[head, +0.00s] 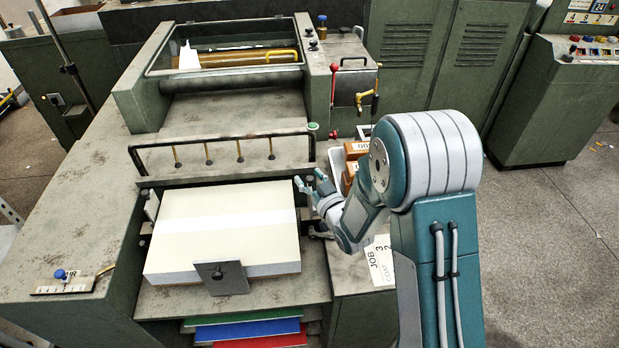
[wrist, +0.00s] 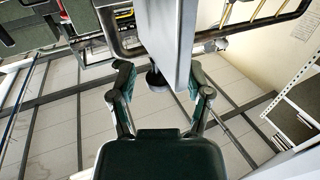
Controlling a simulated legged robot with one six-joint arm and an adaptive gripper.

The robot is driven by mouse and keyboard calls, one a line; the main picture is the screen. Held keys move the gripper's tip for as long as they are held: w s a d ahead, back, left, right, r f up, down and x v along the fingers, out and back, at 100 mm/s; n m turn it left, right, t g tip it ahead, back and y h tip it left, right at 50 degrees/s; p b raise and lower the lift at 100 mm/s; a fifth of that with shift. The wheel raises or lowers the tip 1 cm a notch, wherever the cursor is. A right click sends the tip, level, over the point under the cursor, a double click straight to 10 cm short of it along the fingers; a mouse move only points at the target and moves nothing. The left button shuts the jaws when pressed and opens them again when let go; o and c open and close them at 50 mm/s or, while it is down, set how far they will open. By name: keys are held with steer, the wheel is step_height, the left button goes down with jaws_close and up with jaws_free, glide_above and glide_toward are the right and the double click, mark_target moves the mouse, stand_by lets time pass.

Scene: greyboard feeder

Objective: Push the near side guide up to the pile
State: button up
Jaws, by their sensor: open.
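The pile of pale boards (head: 225,225) lies on the feeder, with a lighter band across its top. My gripper (head: 308,182) is at the pile's right edge near its far corner, with its fingers apart. In the wrist view my gripper (wrist: 158,78) is open, with a finger on each side of an upright pale grey plate (wrist: 175,45). This plate looks like the near side guide; a dark round knob (wrist: 157,80) shows by its lower end. I cannot tell whether the fingers touch it.
A dark rail (head: 225,143) with brass rods crosses behind the pile. A dark plate (head: 220,277) stands against the pile's front edge. Coloured boards (head: 245,330) lie below. A tray with brown blocks (head: 352,165) and a job card (head: 379,262) are by my arm.

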jaws_close()
steer(key=a, duration=0.3)
steer(key=shift+s+a, duration=0.35)
steer(key=shift+r, duration=0.1)
jaws_free()
steer(key=shift+a, duration=0.25)
